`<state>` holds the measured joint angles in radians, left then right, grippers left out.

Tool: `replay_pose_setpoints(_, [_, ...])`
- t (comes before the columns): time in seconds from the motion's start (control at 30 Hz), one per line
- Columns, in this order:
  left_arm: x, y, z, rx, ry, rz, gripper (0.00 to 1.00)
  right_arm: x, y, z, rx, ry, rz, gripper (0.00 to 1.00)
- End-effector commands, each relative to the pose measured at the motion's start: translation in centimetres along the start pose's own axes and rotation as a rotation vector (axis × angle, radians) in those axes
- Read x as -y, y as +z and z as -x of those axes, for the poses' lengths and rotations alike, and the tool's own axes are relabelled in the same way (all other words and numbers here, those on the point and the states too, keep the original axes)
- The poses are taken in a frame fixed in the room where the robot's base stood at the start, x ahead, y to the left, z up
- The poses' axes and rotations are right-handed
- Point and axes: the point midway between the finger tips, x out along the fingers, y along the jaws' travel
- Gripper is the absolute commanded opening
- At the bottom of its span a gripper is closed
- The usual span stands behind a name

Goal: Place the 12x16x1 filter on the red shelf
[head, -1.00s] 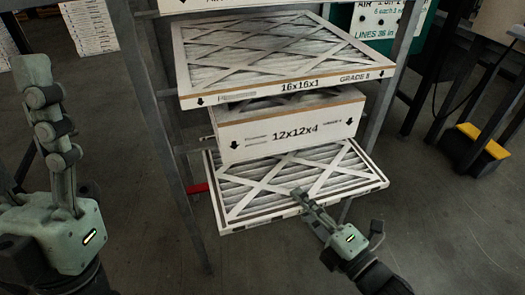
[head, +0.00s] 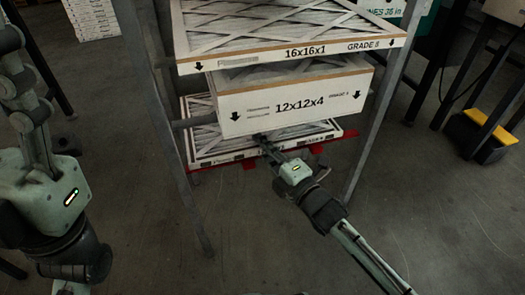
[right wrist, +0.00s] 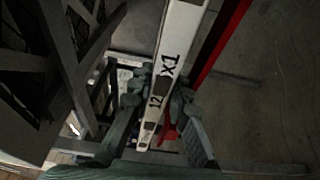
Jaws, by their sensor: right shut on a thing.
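The 12x16x1 filter (head: 203,143) is a thin, flat white-framed panel with a lattice face. It lies at the lowest level of the rack, over the red shelf (head: 338,137), partly hidden under the 12x12x4 box. In the right wrist view its edge (right wrist: 178,40) shows "12" and "x1", beside the red shelf edge (right wrist: 226,42). My right gripper (head: 262,141) is shut on the filter's front edge; its fingers (right wrist: 160,95) sit either side of that edge. Whether the filter rests fully on the shelf is unclear. My left gripper (head: 30,125) is raised at the left, away from the rack; its finger opening cannot be judged.
A 12x12x4 filter box (head: 295,103) sits just above, and a 16x16x1 filter (head: 290,50) above that. Grey rack posts (head: 160,110) flank the shelves. A yellow-and-black step (head: 482,130) stands at right. The floor in front is clear.

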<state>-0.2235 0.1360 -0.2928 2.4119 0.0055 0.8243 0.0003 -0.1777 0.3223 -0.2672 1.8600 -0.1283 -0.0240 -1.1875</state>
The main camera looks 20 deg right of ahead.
Motion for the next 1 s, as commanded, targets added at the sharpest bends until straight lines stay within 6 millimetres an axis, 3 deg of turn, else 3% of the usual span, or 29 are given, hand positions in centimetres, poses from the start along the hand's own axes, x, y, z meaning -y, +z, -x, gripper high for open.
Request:
replay_pose_setpoints(0.03, [0.0,0.0,0.1,-0.010,0.009,-0.002,0.53,0.7,0.0,0.0,0.000,0.002,0.000,0.00])
replay_pose_setpoints(0.37, [0.0,0.0,0.0,-0.007,0.008,-0.002,0.53,0.8,0.0,0.0,0.000,0.002,0.001,0.00])
replay_pose_setpoints(0.4, [0.0,0.0,-0.1,-0.007,0.008,-0.002,0.53,0.8,0.0,0.0,0.000,0.001,0.001,0.20])
replay_pose_setpoints(0.53, [-0.1,0.0,-0.1,-0.007,0.008,-0.002,0.53,0.8,0.0,0.0,0.000,0.001,0.001,0.36])
replay_pose_setpoints(0.87, [-0.1,0.0,-0.2,-0.008,0.008,-0.001,0.53,0.5,0.0,0.0,0.000,0.002,0.001,0.37])
replay_pose_setpoints(1.0, [0.0,-0.2,-0.5,-0.013,0.006,-0.001,0.53,0.6,0.0,1.5,0.001,-0.002,-0.001,0.37])
